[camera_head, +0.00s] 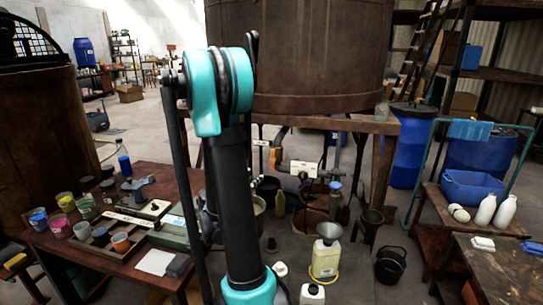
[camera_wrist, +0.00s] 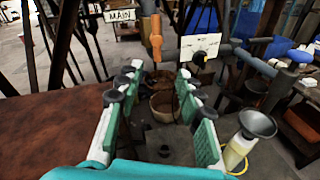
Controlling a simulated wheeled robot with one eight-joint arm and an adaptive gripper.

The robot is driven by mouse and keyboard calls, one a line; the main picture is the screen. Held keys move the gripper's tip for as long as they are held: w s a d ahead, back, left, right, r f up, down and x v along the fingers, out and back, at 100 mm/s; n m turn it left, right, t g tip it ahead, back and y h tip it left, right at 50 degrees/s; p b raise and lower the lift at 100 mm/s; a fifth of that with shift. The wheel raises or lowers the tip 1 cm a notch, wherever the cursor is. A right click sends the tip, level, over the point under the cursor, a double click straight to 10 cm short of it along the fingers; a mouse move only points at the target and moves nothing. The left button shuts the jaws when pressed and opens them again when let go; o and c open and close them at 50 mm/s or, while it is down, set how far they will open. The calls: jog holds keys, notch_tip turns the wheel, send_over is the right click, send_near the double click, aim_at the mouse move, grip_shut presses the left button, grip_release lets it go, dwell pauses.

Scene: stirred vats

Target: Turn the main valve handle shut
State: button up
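The orange valve handle (camera_wrist: 156,38) stands upright in the wrist view, beside a hanging sign reading MAIN (camera_wrist: 121,15). Grey pipe runs behind and to the right of it. In the head view the orange handle (camera_head: 276,157) shows just right of my arm, below the large vat. My gripper (camera_wrist: 162,76) is open, with its two green-padded fingers spread wide and nothing between them. The handle appears beyond the fingertips, apart from them. My arm hides the gripper in the head view.
A funnel-topped jug (camera_wrist: 250,135) stands on the right, and a brown tabletop (camera_wrist: 45,125) lies left of the fingers. Dark table legs and rods stand near the sign. A black bucket (camera_head: 390,264) sits on the floor.

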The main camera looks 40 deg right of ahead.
aim_at(272, 155)
jog(key=w+d+n, duration=0.1)
jog(key=w+d, duration=0.2)
jog(key=d, duration=0.2)
jog(key=w+d+r+n, duration=0.1)
jog(key=w+d, duration=0.2)
jog(key=d, duration=0.3)
jog(key=w+d+n+h, duration=0.1)
jog(key=w+d, duration=0.3)
jog(key=d, duration=0.1)
jog(key=shift+d+r+t, duration=0.15)
jog(key=shift+r+t, duration=0.05)
jog(key=shift+t, duration=0.2)
jog(key=shift+s, duration=0.1)
grip_shut()
